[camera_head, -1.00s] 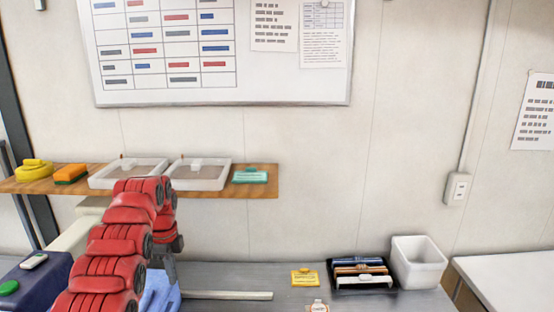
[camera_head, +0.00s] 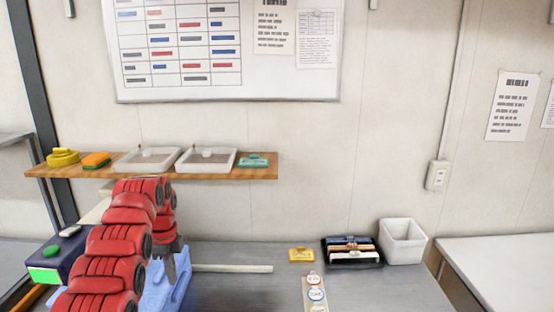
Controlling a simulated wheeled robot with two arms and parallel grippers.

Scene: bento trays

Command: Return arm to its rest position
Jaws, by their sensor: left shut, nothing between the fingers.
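My left arm is red and jointed and comes in from the lower left in the head view. My left gripper (camera_head: 171,270) points down at its end, over a blue item (camera_head: 177,293) on the grey table. Its grey fingers are together with nothing held; I cannot tell if they touch the blue item. My right gripper is not in view.
A wooden shelf (camera_head: 262,173) with two white trays (camera_head: 208,168) (camera_head: 146,170) is behind the arm. A black tray (camera_head: 352,263) and a white bin (camera_head: 404,241) stand at the right. A dark blue box (camera_head: 68,262) is at the left. The table's middle is mostly clear.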

